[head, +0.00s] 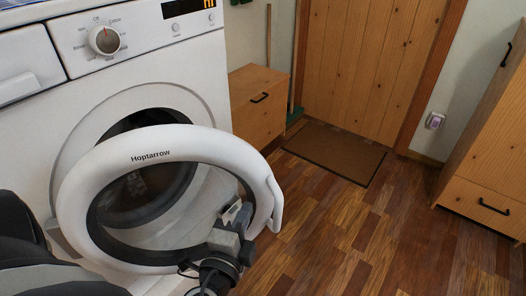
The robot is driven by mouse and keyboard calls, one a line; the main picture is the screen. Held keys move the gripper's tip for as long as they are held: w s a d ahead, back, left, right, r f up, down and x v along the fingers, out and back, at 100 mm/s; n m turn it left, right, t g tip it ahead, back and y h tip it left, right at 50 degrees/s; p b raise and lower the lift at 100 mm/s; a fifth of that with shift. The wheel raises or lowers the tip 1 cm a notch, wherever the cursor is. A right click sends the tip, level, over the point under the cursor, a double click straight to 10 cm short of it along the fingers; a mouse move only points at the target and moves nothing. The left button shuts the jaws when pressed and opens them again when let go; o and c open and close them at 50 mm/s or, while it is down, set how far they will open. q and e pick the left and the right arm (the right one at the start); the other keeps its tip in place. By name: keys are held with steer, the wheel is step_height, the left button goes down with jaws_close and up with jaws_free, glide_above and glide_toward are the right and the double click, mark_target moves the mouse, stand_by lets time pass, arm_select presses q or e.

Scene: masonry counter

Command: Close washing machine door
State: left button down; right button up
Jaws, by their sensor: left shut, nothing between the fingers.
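The white washing machine (83,100) stands at the left, with a dial and a small display on top. Its round door (85,195), a white ring labelled Hoptarrow with a clear middle, stands open, swung out in front of the dark drum opening (165,118). The door's handle (275,203) is on its right edge. My left gripper (236,212) is shut and empty, in front of the lower right part of the door ring, just left of the handle. I cannot tell whether it touches the door. My right gripper is out of view.
A wooden cabinet (256,105) stands right of the machine. A brown doormat (335,153) lies before a wooden door (370,55). Another wooden cabinet (490,165) is at the right. The wood floor (370,235) between is clear.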

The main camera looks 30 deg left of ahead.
mark_target(259, 179)
arm_select(q)
steer(key=shift+w+r+m, duration=0.3)
steer(key=shift+w+m, duration=0.05)
steer(key=shift+m, duration=0.05)
steer(key=shift+w+a+r, duration=0.1)
steer(key=shift+w+a, duration=0.1)
steer(key=shift+w, duration=0.2)
steer(key=a+p+x, duration=0.2)
steer(key=p+x, duration=0.1)
steer(key=x, duration=0.8)
steer(key=shift+a, duration=0.35)
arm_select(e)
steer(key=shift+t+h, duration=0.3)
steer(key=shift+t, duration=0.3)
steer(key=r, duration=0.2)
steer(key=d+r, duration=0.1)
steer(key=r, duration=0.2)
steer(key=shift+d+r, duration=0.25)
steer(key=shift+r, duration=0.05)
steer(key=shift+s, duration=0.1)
arm_select(q)
steer(key=w+a+n+g+y, duration=0.1)
steer(key=w+a+y, duration=0.3)
steer(key=a, duration=0.6)
steer(key=shift+w+a+n+g+b, duration=0.25)
steer(key=shift+n+g+b, duration=0.1)
steer(key=shift+n, duration=0.55)
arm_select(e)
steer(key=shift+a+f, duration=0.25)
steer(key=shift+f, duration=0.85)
